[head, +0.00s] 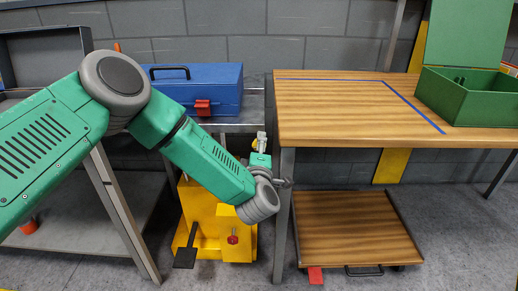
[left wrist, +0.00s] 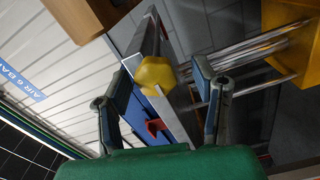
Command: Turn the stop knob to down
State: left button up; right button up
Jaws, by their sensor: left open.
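My left gripper (head: 261,140) is at the end of the green arm, in front of the gap between the blue toolbox and the wooden table. In the left wrist view its fingers (left wrist: 160,85) are apart. A yellow faceted knob (left wrist: 155,72) shows between the fingertips there; I cannot tell whether they touch it. In the head view a bit of yellow (head: 254,143) shows beside the fingers. A red knob (head: 233,238) is on the front of the yellow machine (head: 207,215), below my wrist. Neither knob's marking can be read. My right gripper is out of view.
The blue toolbox (head: 213,80) with a red latch stands on the grey bench behind my arm. The wooden table (head: 330,110) at right bears an open green box (head: 475,100). A wooden-topped cart (head: 355,230) and a black pedal (head: 186,257) are below.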

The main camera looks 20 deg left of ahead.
pick_arm(q)
jog(key=v, duration=1.2)
